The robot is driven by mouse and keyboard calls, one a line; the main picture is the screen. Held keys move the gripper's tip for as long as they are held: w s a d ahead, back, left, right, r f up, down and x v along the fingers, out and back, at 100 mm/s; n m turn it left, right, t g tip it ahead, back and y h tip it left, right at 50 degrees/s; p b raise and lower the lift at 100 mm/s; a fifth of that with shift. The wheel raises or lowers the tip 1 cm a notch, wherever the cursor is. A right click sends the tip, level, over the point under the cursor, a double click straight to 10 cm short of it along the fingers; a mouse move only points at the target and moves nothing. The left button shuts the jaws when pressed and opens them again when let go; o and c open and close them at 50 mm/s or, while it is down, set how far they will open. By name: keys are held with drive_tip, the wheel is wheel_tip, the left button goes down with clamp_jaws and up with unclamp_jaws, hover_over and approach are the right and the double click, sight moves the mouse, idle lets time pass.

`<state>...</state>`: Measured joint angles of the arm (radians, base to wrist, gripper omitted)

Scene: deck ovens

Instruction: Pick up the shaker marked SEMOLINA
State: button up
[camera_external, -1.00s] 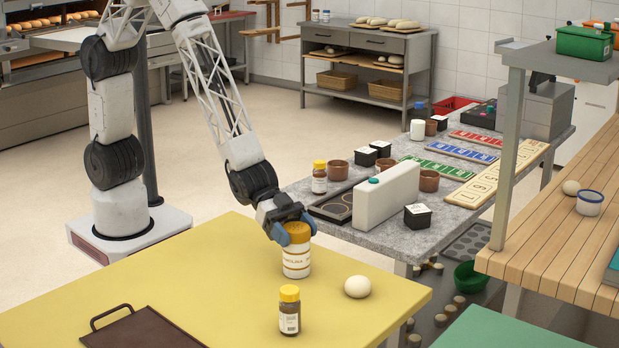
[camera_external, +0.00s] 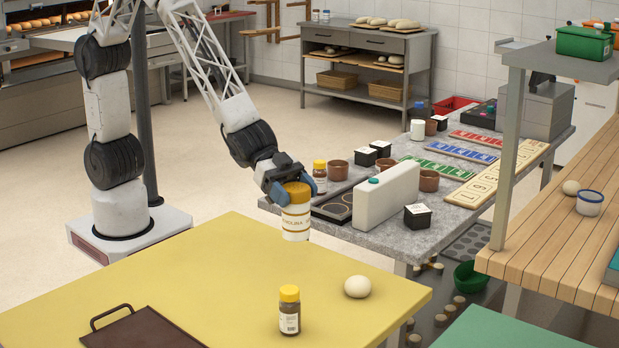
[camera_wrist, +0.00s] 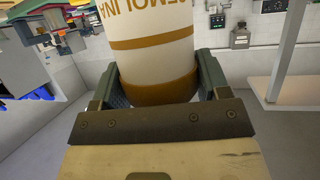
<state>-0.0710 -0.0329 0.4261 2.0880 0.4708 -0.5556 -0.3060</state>
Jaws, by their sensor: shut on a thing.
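The SEMOLINA shaker (camera_external: 296,219) is a white cylinder with tan bands and a yellow-tan lid. My gripper (camera_external: 292,192) is shut on it around the lid end, one finger on each side. The shaker is upright and held above the yellow table (camera_external: 200,270), near its back edge. In the wrist view the shaker (camera_wrist: 152,50) fills the space between the two fingers (camera_wrist: 155,90), with its lettering upside down and partly cut off at the top.
A brown bottle with a yellow cap (camera_external: 289,312) and a pale dough ball (camera_external: 357,286) stand on the yellow table. A dark tray (camera_external: 142,330) lies at its front left. The grey counter (camera_external: 385,225) behind holds a white block (camera_external: 385,196), pots and black boxes.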

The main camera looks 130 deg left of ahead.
wheel_tip(320, 180, up, 8)
drive_tip(key=shift+r, duration=0.25)
